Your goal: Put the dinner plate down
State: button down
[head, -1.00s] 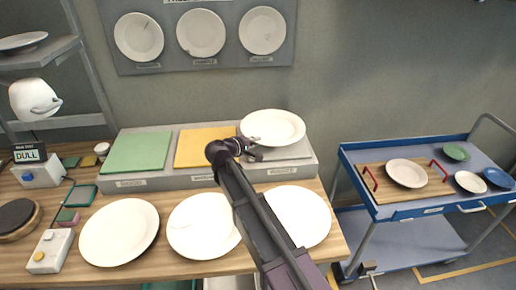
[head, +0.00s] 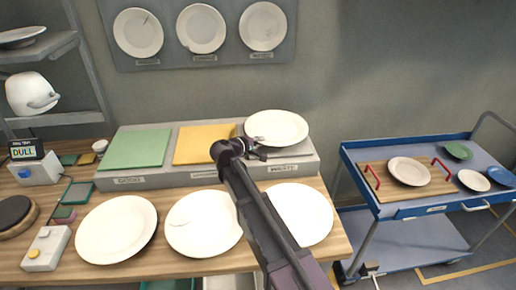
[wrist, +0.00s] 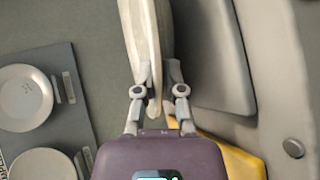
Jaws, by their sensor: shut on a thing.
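My gripper (head: 256,147) is shut on the rim of a white dinner plate (head: 277,126). The plate is over the grey pad (head: 296,149) at the right end of the long block, above the label that seems to read WASTE. The plate hides much of that pad. I cannot tell whether the plate touches it. In the wrist view the plate (wrist: 146,45) shows nearly edge-on between the two fingers of my gripper (wrist: 158,78). A green pad (head: 138,148) and a yellow pad (head: 203,144) lie bare on the same block.
Three white plates lie on the wooden table in front: left (head: 117,230), middle (head: 203,222) with a crack-like line, and right (head: 300,213). A blue cart (head: 420,208) with plates stands at right. A sign reading DULL (head: 27,150) and a button box (head: 46,248) are at left.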

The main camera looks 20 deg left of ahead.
jog(key=shift+f, duration=0.55)
jog(key=shift+f+b, duration=0.1)
jog(key=shift+b, duration=0.3)
jog(key=c, duration=0.7)
grip_release()
jog(key=shift+c, duration=0.2)
jog(key=shift+r, duration=0.2)
jog(key=p+v, duration=0.4)
jog(key=v, duration=0.8)
